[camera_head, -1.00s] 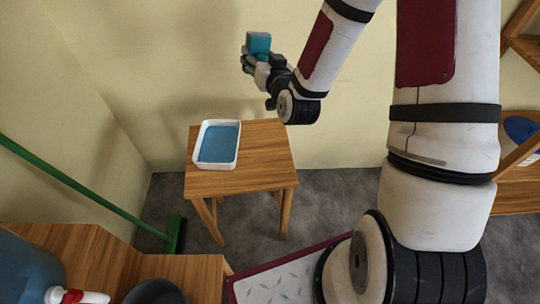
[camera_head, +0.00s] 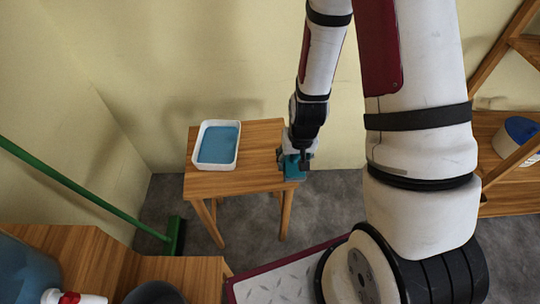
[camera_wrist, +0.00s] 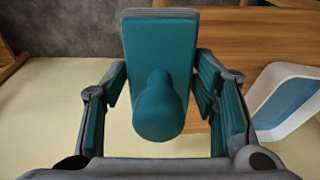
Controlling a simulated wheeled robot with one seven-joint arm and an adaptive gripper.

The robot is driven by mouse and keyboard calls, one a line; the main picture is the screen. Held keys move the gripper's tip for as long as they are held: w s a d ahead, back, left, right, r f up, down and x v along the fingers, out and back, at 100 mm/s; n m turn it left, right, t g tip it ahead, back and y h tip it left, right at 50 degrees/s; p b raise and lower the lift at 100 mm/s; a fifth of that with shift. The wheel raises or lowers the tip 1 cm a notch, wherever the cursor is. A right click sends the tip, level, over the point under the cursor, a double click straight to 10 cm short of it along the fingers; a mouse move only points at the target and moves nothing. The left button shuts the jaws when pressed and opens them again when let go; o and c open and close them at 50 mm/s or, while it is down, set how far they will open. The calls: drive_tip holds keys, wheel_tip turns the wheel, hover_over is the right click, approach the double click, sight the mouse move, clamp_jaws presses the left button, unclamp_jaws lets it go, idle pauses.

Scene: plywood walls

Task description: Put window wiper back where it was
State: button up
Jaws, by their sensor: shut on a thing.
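The window wiper (camera_wrist: 160,45) is a teal block with a grey edge and a rounded teal handle. It fills the middle of the wrist view, between the teal-padded fingers of my gripper (camera_wrist: 160,78). In the head view my gripper (camera_head: 296,163) points down at the right edge of the small wooden table (camera_head: 255,160), with the teal wiper (camera_head: 291,170) low in its fingers. My gripper is shut on the wiper. I cannot tell whether the wiper touches the tabletop.
A white tray (camera_head: 213,167) of blue liquid stands on the left of the table; its rim also shows in the wrist view (camera_wrist: 280,70). A green broom (camera_head: 85,188) leans at left. A wooden shelf (camera_head: 490,125) stands at right. The table's middle is clear.

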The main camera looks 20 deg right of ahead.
sight(301, 175)
drive_tip(key=s, duration=0.1)
drive_tip(key=s+g, duration=0.1)
drive_tip(key=s, duration=0.1)
drive_tip(key=s+f+g, duration=0.1)
drive_tip(key=shift+s+d+m, duration=0.15)
drive_tip(key=shift+s+m, duration=0.15)
drive_tip(key=shift+s, duration=0.1)
drive_tip(key=w+a, duration=0.1)
drive_tip(key=w, duration=0.4)
drive_tip(key=w+a+f, duration=0.1)
drive_tip(key=w, duration=0.3)
drive_tip(key=w+a+b, duration=0.1)
drive_tip(key=w, duration=0.4)
drive_tip(key=shift+w+a+f, duration=0.25)
drive_tip(key=shift+w+a, duration=0.05)
drive_tip(key=shift+a, duration=0.1)
drive_tip(key=shift+w+f, duration=0.25)
wheel_tip(301, 175, down, 3)
drive_tip(key=shift+f+b, duration=0.1)
drive_tip(key=shift+b, duration=0.25)
drive_tip(key=o, duration=1.3)
